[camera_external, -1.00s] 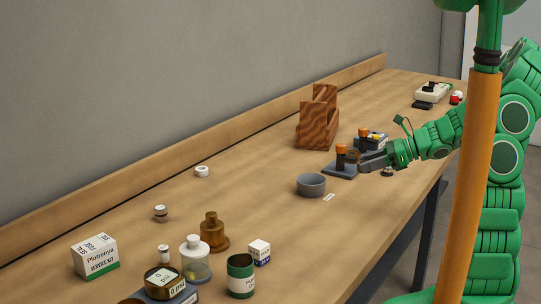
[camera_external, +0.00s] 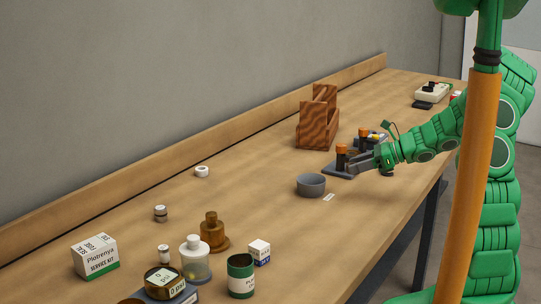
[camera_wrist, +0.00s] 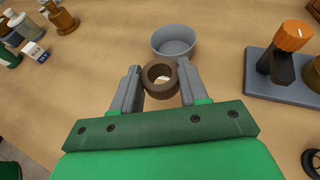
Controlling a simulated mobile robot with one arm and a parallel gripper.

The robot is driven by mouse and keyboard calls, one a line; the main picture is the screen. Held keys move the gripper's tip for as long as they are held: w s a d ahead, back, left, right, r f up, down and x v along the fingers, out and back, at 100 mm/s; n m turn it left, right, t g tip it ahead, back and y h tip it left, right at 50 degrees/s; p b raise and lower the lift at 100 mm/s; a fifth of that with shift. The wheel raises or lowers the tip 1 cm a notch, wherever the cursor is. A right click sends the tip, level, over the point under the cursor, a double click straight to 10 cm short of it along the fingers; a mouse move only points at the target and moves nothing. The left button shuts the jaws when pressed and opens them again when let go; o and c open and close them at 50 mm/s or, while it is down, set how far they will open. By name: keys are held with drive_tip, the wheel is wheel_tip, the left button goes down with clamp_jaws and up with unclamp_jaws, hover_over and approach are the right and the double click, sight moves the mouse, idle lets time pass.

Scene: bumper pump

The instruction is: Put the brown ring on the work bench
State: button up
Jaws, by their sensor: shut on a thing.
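The brown ring (camera_wrist: 152,90) is held between the two grey fingers of my gripper (camera_wrist: 160,75) in the wrist view, its hole facing the camera. My gripper (camera_external: 352,168) is over the work bench (camera_external: 270,160) in the external view, near its right edge. There I cannot make out the ring clearly. I cannot tell whether the ring touches the bench top.
A grey bowl (camera_external: 311,185) stands just beyond the ring in the wrist view (camera_wrist: 174,42). A grey plate with an orange-capped dark post (camera_external: 341,158) is close by. A wooden holder (camera_external: 318,125) stands farther back. Bare bench lies left of the bowl.

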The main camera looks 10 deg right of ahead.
hover_over(350, 193)
drive_tip(key=shift+f, duration=4.3)
drive_tip(key=shift+f, duration=0.1)
drive_tip(key=o, duration=1)
